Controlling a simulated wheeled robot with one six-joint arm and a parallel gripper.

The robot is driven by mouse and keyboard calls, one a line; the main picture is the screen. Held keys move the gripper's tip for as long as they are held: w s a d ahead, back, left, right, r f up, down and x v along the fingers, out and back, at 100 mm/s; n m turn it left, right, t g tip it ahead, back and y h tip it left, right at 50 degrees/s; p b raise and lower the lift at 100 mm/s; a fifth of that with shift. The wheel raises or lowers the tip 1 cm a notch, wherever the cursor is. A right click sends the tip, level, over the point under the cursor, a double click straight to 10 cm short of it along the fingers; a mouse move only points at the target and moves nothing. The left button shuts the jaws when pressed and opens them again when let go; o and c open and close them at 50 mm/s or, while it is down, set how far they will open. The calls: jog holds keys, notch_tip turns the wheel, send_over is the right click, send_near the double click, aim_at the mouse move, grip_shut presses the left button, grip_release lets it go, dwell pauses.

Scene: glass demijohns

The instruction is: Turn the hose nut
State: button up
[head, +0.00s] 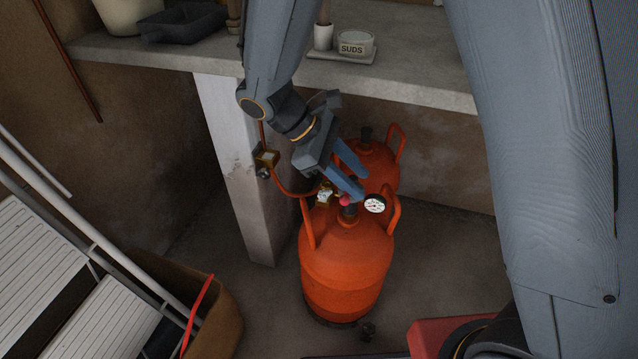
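An orange gas bottle (345,262) stands upright on the floor under the shelf. The hose nut is too small to tell apart from the brass-coloured fitting. My gripper (362,186) is just above and behind the bottle top. Its two fingers are apart, with nothing seen between them. Whether a finger touches the knob or valve is unclear.
A second orange bottle (377,166) stands close behind. A white post (238,165) is left of the bottles, and a concrete shelf (425,75) runs above.

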jog(key=w+a+f+n+t+h, duration=0.3)
jog(key=w+a+f+n+t, duration=0.15)
jog(key=a, duration=0.25)
jog(key=n+t, duration=0.3)
jog(key=n, duration=0.2)
send_near(325, 185)
jog(key=shift+h, duration=0.4)
jog(key=x, duration=0.8)
jog(key=shift+w+a+f+p, duration=0.15)
jog(key=shift+f+p, duration=0.05)
jog(key=shift+p, duration=0.2)
jog(key=shift+g, duration=0.25)
jog(key=c, duration=0.8)
